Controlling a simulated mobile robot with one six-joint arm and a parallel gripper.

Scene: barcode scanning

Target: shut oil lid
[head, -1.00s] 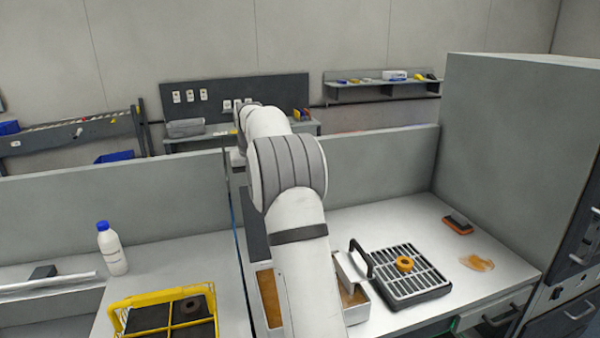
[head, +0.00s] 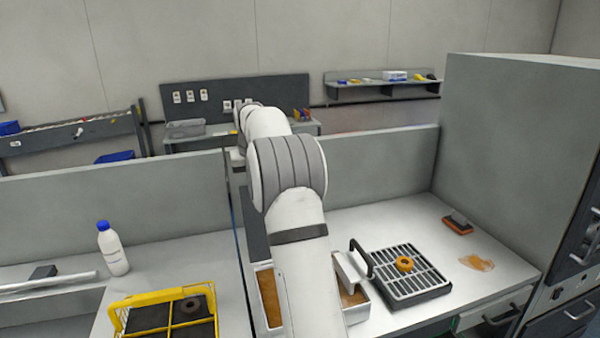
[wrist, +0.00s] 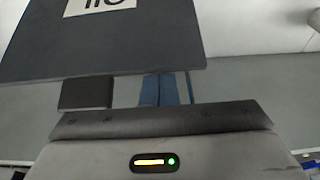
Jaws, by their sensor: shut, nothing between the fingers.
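The dark grey oil lid (wrist: 110,45) fills the upper left of the wrist view, its white label upside down. A dark block (wrist: 86,93) sits at its lower edge. My gripper (wrist: 165,88) is shut and empty, its blue fingers at the lid's lower edge; I cannot tell whether they touch. In the head view a dark panel (head: 253,222), probably this lid, stands raised behind an open box of brown contents (head: 270,297). My arm covers the middle of the box and hides my gripper.
A black rack (head: 420,285) with an orange ring stands right of the box. An orange-black brush (head: 457,224) and a brown spill (head: 477,263) lie farther right. A yellow crate (head: 130,300) and a white bottle (head: 112,252) stand left. A low partition runs behind.

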